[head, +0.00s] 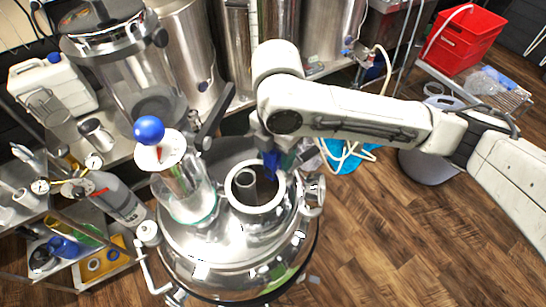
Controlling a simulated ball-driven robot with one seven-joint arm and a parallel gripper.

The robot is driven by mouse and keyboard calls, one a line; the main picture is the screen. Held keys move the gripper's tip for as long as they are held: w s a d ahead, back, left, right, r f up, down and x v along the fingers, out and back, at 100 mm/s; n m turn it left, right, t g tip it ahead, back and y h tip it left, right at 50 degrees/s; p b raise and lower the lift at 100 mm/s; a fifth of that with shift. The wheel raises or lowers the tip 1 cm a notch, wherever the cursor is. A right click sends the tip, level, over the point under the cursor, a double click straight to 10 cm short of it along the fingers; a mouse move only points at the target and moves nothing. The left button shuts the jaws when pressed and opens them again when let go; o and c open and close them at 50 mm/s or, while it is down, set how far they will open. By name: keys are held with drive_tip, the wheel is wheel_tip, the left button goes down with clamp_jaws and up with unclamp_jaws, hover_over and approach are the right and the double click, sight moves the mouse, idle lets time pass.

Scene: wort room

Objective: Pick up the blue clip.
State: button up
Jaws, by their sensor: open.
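A small dark blue piece (270,164), which looks like the blue clip, shows at the back rim of the round white-edged opening in the steel vessel's lid. My gripper (279,158) is right above and beside it, pointing down. Its jaws are open, but they are small and partly hidden by my wrist. I cannot tell whether the blue piece lies between the fingers or touches them. The steel vessel (226,249) stands below, with its lid opening (241,207) just in front of my gripper.
A glass cylinder (184,188) topped by a blue ball (149,130) rises from the vessel left of my gripper. A black lever (217,117) stands behind. A red crate (464,40) is at the back right. The wooden floor at right is mostly clear.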

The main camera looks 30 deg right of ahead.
drive_tip(key=shift+c, duration=0.3)
clamp_jaws()
